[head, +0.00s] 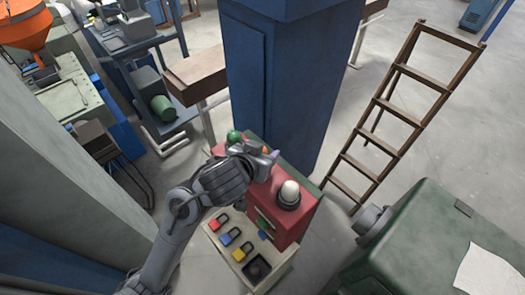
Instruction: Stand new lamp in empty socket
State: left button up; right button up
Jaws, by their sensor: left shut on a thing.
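A red box (292,222) stands on a bench below the blue column. A white domed lamp (289,191) stands upright in a dark round socket (287,204) at the box's front right. A green lamp (234,137) shows at the back left of the box, beside my gripper. My left gripper (264,157) is over the box's top, between the green and white lamps. It is shut on a small orange lamp (265,148), of which only a sliver shows. My gripper hides the middle of the box's top, so I cannot see an empty socket. My right gripper is not in view.
Red, blue and yellow padlocks (231,236) lie on the pale bench front (235,258) below the box. The blue column (285,85) rises close behind. A wooden ladder (390,110) and a green machine (430,240) stand at the right.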

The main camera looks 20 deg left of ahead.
pick_arm(q)
jog(key=shift+f, duration=0.2)
dwell(0.6)
jog(key=shift+f, duration=0.1)
dwell(0.3)
dwell(0.7)
jog(key=shift+f+b, duration=0.45)
jog(key=shift+f+b, duration=0.5)
jog(key=shift+f, duration=0.1)
dwell(0.5)
jog(key=shift+f+b, duration=0.3)
jog(key=shift+f, duration=0.05)
dwell(0.4)
jog(key=o, duration=1.1)
